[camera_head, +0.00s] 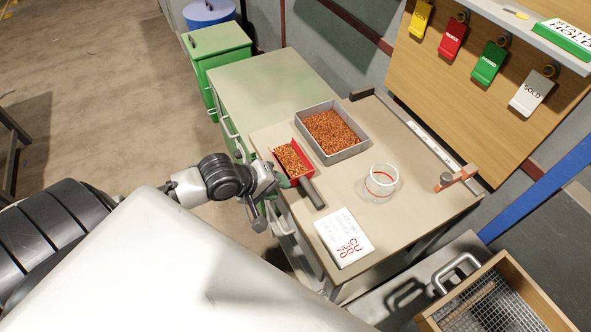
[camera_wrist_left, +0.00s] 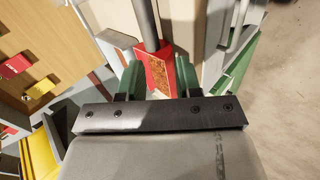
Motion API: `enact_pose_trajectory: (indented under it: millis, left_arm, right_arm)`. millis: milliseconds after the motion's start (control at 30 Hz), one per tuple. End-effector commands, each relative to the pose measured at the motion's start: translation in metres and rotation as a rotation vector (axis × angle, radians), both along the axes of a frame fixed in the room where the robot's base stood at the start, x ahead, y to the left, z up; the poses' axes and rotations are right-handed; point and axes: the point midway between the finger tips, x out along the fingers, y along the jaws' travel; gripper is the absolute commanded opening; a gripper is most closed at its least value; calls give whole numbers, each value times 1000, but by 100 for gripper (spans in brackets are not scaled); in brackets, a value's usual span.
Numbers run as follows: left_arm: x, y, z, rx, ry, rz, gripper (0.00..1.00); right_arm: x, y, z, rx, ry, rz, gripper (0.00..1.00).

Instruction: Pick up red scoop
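The red scoop (camera_head: 305,166) lies on the table, filled with copper-coloured granules, its dark handle pointing toward the lower right. It also shows in the left wrist view (camera_wrist_left: 155,74), with its handle running up out of the picture. My left gripper (camera_head: 288,183) is at the scoop's near left side, close to where the handle joins the body. In the left wrist view its two green fingers (camera_wrist_left: 157,66) are spread on either side of the red scoop. I cannot tell whether either finger touches it. My right gripper is out of view.
A grey tray (camera_head: 343,155) of copper granules stands behind the scoop. A clear round container (camera_head: 381,181) and a white label card (camera_head: 343,238) are to the right and front. A green-topped cabinet (camera_head: 272,88) and a green bin (camera_head: 216,48) stand further back.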

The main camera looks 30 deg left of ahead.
Motion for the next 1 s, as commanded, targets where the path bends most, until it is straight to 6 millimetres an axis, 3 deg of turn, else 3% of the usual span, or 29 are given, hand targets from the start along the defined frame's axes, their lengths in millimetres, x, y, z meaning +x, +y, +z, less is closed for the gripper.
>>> enact_pose_trajectory:
  millis: [167, 400, 1000]
  left_arm:
    - [7, -4, 9, -71, 15, 42, 34]
    - [30, -17, -16, -76, 15, 46, 34]
    - [68, -43, -60, -71, 16, 42, 34]
  right_arm:
    - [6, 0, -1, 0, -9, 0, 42]
    - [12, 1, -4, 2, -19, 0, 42]
    - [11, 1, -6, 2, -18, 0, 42]
